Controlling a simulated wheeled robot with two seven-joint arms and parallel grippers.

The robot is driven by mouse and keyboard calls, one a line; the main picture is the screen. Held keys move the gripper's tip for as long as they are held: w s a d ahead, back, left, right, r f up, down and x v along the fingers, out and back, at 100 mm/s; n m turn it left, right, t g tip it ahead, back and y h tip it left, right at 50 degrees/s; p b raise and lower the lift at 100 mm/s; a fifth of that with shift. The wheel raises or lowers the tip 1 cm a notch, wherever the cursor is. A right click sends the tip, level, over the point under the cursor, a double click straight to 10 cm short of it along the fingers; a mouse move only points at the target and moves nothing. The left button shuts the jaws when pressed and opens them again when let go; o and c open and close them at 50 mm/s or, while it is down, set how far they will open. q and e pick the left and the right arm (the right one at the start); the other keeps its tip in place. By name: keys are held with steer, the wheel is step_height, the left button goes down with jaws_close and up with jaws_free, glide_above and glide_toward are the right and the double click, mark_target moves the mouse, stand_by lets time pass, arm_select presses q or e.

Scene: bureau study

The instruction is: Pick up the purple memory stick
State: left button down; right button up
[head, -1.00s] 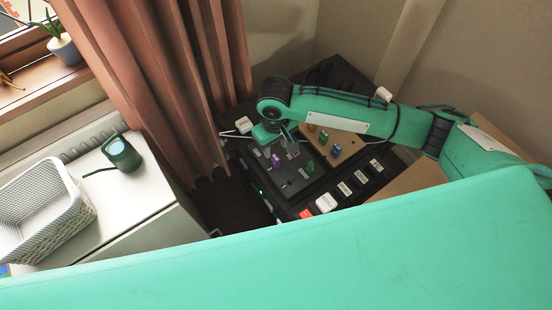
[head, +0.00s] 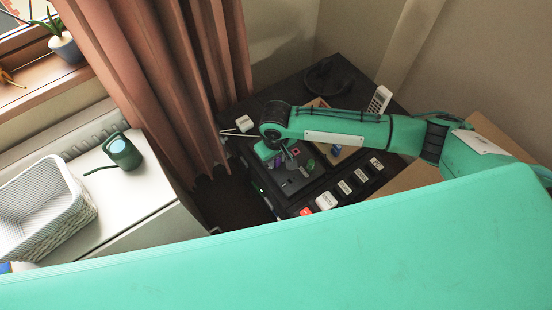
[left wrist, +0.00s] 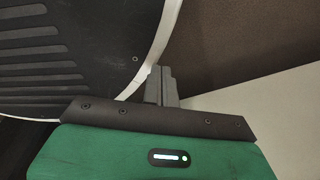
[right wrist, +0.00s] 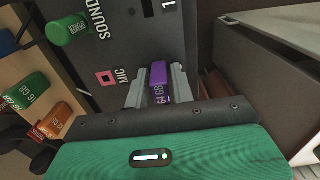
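The purple memory stick (right wrist: 158,84), marked 64 GB, stands on a dark panel in the right wrist view, between the fingers of my right gripper (right wrist: 157,85). Narrow gaps seem to show on both sides of it, so the fingers look open around it. In the head view the right gripper (head: 288,156) is low over the dark unit, and the purple stick (head: 276,162) is partly hidden beside it. My left gripper (left wrist: 160,85) shows in the left wrist view with its fingers together, holding nothing.
A green stick (right wrist: 68,29) stands close by on the panel; another green block (right wrist: 26,91) and an orange one (right wrist: 54,121) are on a wooden board. A curtain (head: 160,80), white basket (head: 70,225) and green watering can (head: 122,151) are to the left.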

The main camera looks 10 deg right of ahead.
steer(key=c, duration=0.3)
jaws_close()
arm_select(q)
steer(key=shift+w+a, duration=0.25)
steer(key=shift+a, duration=0.15)
steer(key=shift+d, duration=0.1)
